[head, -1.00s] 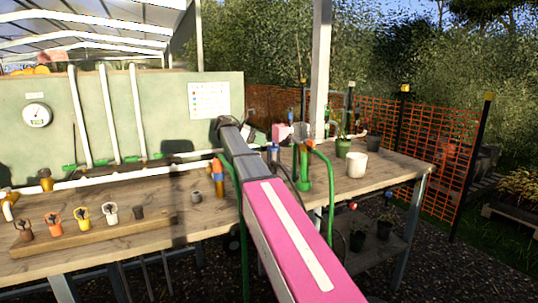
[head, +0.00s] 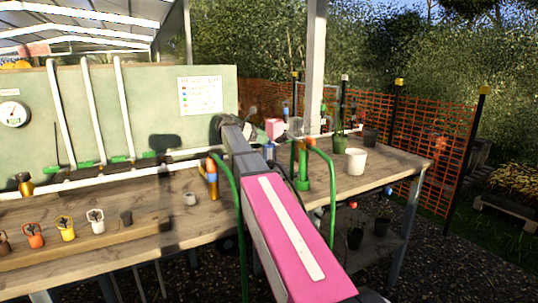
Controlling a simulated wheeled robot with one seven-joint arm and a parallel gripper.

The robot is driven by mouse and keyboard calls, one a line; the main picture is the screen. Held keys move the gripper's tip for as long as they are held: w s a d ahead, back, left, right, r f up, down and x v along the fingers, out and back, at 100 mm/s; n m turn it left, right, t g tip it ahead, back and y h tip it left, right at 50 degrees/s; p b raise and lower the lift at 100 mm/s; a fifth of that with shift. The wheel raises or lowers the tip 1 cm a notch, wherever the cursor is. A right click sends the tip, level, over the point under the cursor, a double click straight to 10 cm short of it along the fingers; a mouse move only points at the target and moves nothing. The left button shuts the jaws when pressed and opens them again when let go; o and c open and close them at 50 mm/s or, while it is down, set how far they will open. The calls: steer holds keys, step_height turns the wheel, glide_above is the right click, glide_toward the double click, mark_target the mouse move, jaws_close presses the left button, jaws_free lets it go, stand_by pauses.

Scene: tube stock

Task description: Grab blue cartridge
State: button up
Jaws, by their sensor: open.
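My pink and grey arm reaches across the middle of the head view, over the wooden bench (head: 150,210). My gripper (head: 294,128) appears small at its far end, past a pink link, and its fingers are hard to make out. A small blue piece (head: 269,150) shows just below that link, partly hidden by my arm; I cannot tell whether it is a cartridge. An orange and blue upright cylinder (head: 211,178) stands on the bench left of my arm, beside a green hoop. My gripper is apart from this cylinder.
A rail (head: 140,235) at front left bears several coloured cups. A green post (head: 303,170) and green hoops rise close beside my arm. A white pot (head: 356,162) stands on the right.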

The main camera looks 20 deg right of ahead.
mark_target(273, 144)
steer(key=x, duration=0.5)
steer(key=shift+d+r, duration=0.15)
jaws_close()
